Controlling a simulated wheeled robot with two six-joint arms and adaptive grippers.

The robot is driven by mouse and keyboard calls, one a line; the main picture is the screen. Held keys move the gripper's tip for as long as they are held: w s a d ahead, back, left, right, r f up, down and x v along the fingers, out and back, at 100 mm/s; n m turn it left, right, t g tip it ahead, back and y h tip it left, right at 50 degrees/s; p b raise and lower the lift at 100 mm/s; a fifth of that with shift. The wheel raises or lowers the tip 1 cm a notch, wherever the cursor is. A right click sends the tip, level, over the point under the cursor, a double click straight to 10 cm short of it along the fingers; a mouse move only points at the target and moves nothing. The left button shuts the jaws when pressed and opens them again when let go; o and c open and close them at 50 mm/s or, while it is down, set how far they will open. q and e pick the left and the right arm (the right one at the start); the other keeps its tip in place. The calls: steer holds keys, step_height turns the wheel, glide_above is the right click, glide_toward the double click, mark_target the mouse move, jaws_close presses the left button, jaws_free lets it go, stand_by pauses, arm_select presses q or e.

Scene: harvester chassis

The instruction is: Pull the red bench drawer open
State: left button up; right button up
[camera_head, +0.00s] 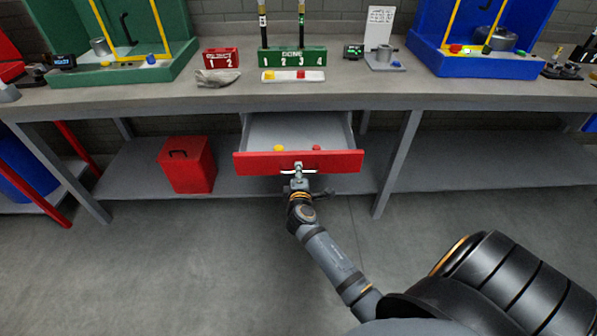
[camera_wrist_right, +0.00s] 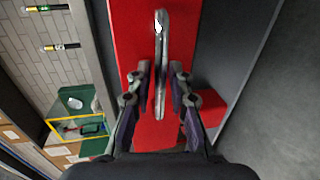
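The red bench drawer (camera_head: 260,164) hangs under the workbench and stands well open, its grey inside showing. A yellow piece (camera_head: 279,148) and a red piece (camera_head: 316,148) lie in it. Its metal bar handle (camera_wrist_right: 161,40) runs across the red front. My right gripper (camera_head: 298,172) is at the middle of the drawer front. In the right wrist view its two fingers (camera_wrist_right: 161,78) stand on either side of the handle, with narrow red gaps showing between fingers and bar, so it looks open around the handle. My left gripper is not in view.
The grey workbench (camera_head: 150,96) carries a green bin (camera_head: 175,62), a blue bin (camera_head: 480,66) and a green numbered block (camera_head: 296,57). A red box (camera_head: 187,165) stands on the lower shelf left of the drawer. The floor (camera_head: 150,270) in front is clear.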

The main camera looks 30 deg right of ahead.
steer(key=v, duration=0.7)
steer(key=s+a+f+m+g+y+p, duration=0.15)
steer(key=s+f, duration=0.25)
steer(key=f, duration=0.5)
steer(key=s+a+f+m+g+y+p, duration=0.1)
steer(key=s+f+g+y+p, duration=0.2)
steer(key=f, duration=0.5)
steer(key=s+a+f+m+g+y+p, duration=0.1)
steer(key=s+a+f+g+p, duration=0.1)
steer(key=s+f, duration=0.5)
steer(key=s+f+m+g+y+p, duration=0.1)
steer(key=s+f+m, duration=0.3)
steer(key=s, duration=0.9)
steer(key=s+f+m+g+y+p, duration=0.1)
steer(key=s+f+m+g+p, duration=0.2)
steer(key=s+f, duration=0.6)
steer(key=s+d+m+g, duration=0.1)
steer(key=s, duration=0.4)
steer(key=shift+s+p, duration=0.3)
steer(key=shift+p, duration=0.05)
